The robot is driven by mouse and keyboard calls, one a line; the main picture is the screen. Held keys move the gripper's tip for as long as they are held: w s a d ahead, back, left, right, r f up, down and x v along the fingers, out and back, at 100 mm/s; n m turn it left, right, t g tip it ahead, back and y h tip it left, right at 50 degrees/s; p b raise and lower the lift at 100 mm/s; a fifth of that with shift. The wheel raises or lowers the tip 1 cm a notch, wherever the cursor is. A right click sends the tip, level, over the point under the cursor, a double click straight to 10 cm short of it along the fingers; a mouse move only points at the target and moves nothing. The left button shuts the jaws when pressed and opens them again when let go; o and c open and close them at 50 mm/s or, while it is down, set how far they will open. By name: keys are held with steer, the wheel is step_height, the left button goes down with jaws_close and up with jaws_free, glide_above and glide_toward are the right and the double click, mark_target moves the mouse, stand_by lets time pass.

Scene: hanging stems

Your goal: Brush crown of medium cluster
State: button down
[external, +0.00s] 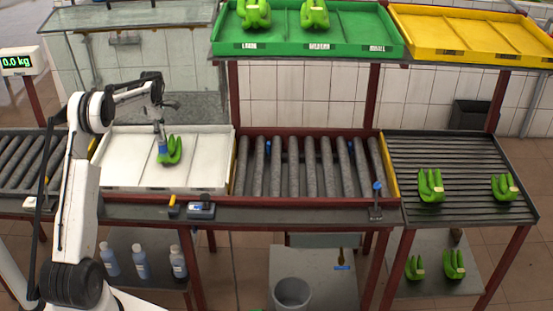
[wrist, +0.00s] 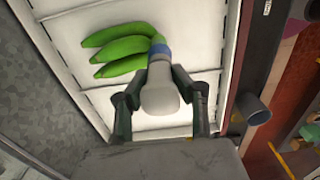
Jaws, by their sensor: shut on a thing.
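A green banana cluster (external: 172,151) lies in the white tray (external: 115,172) in the external view. Its several fingers also show in the wrist view (wrist: 118,52), with the crown at their right end. My gripper (external: 160,130) is above the cluster. In the wrist view my gripper (wrist: 160,98) is shut on a pale brush (wrist: 160,92) with a blue end (wrist: 159,50). The blue end is at the crown and seems to touch it; the exact contact is hidden. I cannot tell the cluster's size class.
Right of the tray is an empty roller conveyor (external: 305,165). A green tray (external: 345,40) with two clusters and an empty yellow tray (external: 470,35) sit above. A slatted rack (external: 450,150) holds two clusters. A yellow-handled tool (external: 173,206) lies on the front ledge.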

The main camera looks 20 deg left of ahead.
steer(key=shift+s+a, duration=0.2)
steer(key=shift+a, duration=0.35)
steer(key=shift+w+d+b, duration=0.15)
steer(key=shift+w+d, duration=0.05)
steer(key=shift+d, duration=0.35)
steer(key=shift+w+d+b, duration=0.15)
steer(key=shift+w+d, duration=0.05)
steer(key=shift+d, duration=0.35)
steer(key=shift+a, duration=0.15)
steer(key=shift+s+a+b, duration=0.2)
steer(key=shift+a, duration=0.25)
steer(key=shift+s+a+b, duration=0.15)
steer(key=shift+s+a, duration=0.05)
steer(key=shift+a, duration=0.25)
steer(key=shift+w+d, duration=0.1)
steer(key=shift+d, duration=0.05)
steer(key=shift+w+d, duration=0.3)
steer(key=shift+d, duration=0.6)
steer(key=shift+a, duration=0.15)
